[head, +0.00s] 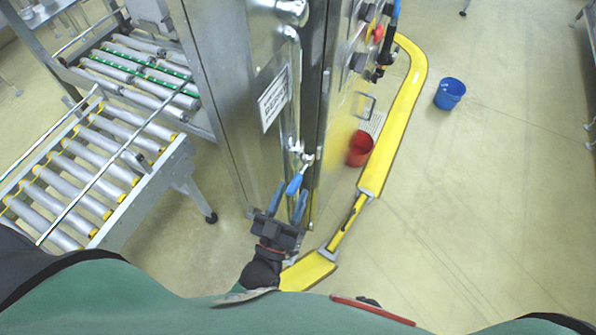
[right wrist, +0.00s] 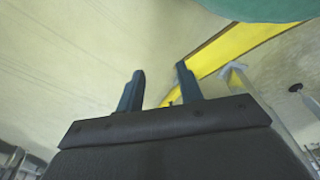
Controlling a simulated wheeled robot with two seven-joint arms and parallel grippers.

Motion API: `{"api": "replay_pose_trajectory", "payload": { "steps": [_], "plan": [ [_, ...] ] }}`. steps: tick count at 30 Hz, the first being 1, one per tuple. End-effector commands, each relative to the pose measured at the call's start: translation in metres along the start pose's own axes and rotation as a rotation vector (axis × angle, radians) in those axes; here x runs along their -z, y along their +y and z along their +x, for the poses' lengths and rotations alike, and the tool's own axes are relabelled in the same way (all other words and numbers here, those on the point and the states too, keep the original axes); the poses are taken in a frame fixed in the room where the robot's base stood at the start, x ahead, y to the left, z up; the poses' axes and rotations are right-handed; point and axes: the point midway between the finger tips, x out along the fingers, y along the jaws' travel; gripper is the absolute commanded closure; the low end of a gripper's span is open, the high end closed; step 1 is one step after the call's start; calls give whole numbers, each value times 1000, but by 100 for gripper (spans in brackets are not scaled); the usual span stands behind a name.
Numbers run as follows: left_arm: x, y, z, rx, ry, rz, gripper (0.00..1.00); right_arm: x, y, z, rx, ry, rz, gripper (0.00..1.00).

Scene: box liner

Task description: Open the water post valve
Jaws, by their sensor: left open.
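The water post is the tall stainless steel cabinet (head: 227,100) in the middle of the head view. On its front edge is a small metal valve (head: 300,157) with a blue lever handle (head: 295,184) slanting down and left. My left gripper (head: 288,199) is open, its two blue fingers just below the handle, with the handle's lower end near the gap between them. I cannot tell whether they touch it. My right gripper (right wrist: 160,88) shows only in the right wrist view, its fingers apart and nothing between them.
Roller conveyors (head: 80,180) stand to the left. A yellow floor barrier (head: 402,105) curves around the post's right side. A red bucket (head: 360,149) stands close by the post, and a blue bucket (head: 449,94) stands farther right.

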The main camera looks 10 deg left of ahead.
Motion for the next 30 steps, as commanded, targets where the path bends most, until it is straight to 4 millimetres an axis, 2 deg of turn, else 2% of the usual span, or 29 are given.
{"api": "replay_pose_trajectory", "payload": {
  "steps": [6,12,26,30],
  "plan": [
    [3,1,28,0,1,1,59,-17,8,16,-9,13,-8,64],
    [2,0,44,0,0,1,59,-32,13,26,-14,20,-13,64],
    [0,0,52,0,-1,0,59,-38,16,32,-17,25,-16,64],
    [0,0,52,0,-1,0,84,-38,16,32,-18,25,-16,64]
  ]
}}
